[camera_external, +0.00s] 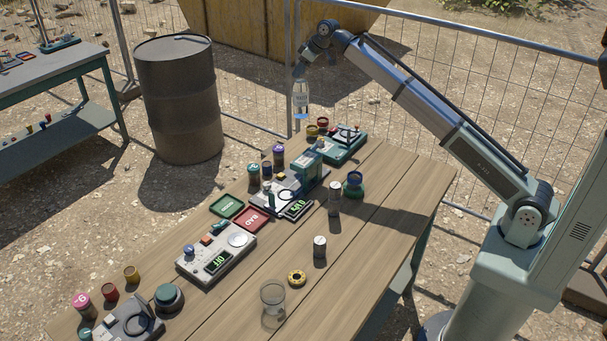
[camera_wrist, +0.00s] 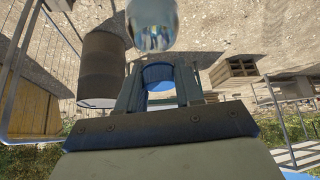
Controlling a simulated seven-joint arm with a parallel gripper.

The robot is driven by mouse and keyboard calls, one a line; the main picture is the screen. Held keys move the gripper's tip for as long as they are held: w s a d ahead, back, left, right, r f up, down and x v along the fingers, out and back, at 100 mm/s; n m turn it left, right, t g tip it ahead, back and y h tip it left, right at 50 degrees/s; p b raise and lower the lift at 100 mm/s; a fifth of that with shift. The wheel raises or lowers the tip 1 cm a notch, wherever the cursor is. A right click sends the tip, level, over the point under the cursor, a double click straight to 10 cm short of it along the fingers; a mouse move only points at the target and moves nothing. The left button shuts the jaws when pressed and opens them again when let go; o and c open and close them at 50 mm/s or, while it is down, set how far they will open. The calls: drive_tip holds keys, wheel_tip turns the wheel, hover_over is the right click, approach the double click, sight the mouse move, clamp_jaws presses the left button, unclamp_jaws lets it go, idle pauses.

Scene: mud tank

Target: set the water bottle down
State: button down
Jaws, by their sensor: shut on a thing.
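The water bottle (camera_external: 300,96) is clear with a pale label and a bluish end at the bottom. It hangs roughly upright under my gripper (camera_external: 299,74) in the external view, in the air around the far end of the table. Its exact height and whether it is over the tabletop are hard to tell. In the wrist view my gripper (camera_wrist: 158,85) has a finger on each side of a blue part, and the shiny rounded bottle (camera_wrist: 152,22) shows beyond it. My gripper is shut on the bottle. The wooden table (camera_external: 345,265) stands below and nearer the camera.
A teal device (camera_external: 343,147) and small jars (camera_external: 317,129) stand at the table's far end. Scales (camera_external: 216,252), a green tray (camera_external: 227,206), a red tray (camera_external: 251,219) and a glass (camera_external: 273,297) stand nearer. The right side has bare boards. A rusty drum (camera_external: 180,105) stands left.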

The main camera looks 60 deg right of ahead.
sight(300, 103)
drive_tip(key=shift+w+d+f, duration=0.1)
drive_tip(key=shift+d+f, duration=0.05)
drive_tip(key=shift+d, duration=0.1)
drive_tip(key=shift+f, duration=7.35)
drive_tip(key=c, duration=0.7)
unclamp_jaws()
drive_tip(key=shift+f, duration=0.1)
drive_tip(key=shift+c, duration=0.2)
drive_tip(key=v, duration=1.2)
drive_tip(key=shift+a, duration=0.25)
